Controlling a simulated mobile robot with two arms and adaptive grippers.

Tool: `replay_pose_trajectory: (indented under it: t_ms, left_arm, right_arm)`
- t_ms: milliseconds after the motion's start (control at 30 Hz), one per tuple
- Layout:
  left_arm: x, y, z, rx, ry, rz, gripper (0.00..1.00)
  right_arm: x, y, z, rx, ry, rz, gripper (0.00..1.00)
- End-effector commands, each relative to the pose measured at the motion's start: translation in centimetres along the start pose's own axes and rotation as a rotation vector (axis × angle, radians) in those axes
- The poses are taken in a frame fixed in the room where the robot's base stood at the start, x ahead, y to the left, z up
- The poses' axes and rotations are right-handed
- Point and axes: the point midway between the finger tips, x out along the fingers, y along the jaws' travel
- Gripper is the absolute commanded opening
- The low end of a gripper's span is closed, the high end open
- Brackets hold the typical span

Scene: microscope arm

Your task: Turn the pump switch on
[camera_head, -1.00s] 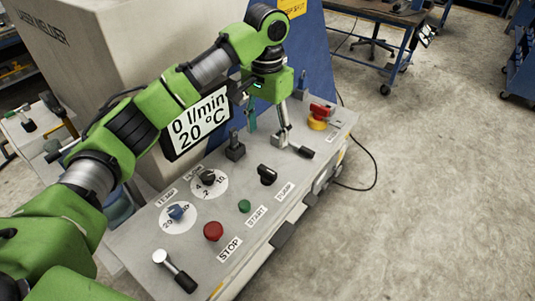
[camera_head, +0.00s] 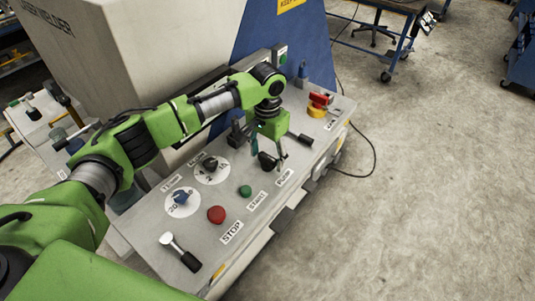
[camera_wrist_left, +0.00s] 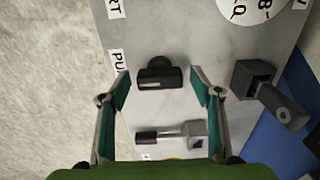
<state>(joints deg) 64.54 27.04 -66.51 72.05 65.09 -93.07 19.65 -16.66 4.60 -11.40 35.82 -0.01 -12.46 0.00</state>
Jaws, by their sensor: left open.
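The pump switch is a black rotary knob (camera_head: 267,161) on the grey control panel (camera_head: 150,232), beside the PUMP label (camera_head: 285,178). My left gripper (camera_head: 268,160) is over it, pointing down. In the left wrist view the knob (camera_wrist_left: 160,75) lies between the tips of the open left gripper (camera_wrist_left: 160,85), with a gap on both sides. The PUMP label (camera_wrist_left: 118,62) is partly hidden by a finger there. My right gripper is not in view.
A lever with a black handle (camera_head: 299,138) and a red and yellow switch (camera_head: 317,105) stand beyond the knob. A green button (camera_head: 245,191), a red button (camera_head: 216,214), a blue dial (camera_head: 180,197) and a black dial (camera_head: 211,164) are on the nearer panel. Open floor lies right.

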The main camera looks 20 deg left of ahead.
Motion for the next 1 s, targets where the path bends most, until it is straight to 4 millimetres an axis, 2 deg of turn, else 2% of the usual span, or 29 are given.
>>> replay_pose_trajectory:
  t_ms: [167, 200, 333, 667, 1000]
  left_arm:
    - [0.0, 0.0, 0.0, 0.0, 0.0, 0.0, 0.58]
    - [0.0, 0.0, 0.0, 0.0, 0.0, 0.0, 0.53]
    - [0.0, 0.0, 0.0, 0.0, 0.0, 0.0, 0.2]
    - [-0.1, 0.0, 0.0, 0.02, -0.001, 0.0, 0.2]
    - [-0.4, 0.1, 0.0, 0.208, -0.003, 0.002, 0.2]
  right_arm:
    - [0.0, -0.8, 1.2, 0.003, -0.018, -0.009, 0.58]
    - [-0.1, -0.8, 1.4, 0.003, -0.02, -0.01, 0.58]
    - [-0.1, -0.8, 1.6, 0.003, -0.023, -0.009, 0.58]
    - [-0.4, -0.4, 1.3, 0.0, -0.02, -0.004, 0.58]
    - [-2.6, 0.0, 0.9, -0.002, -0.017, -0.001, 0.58]
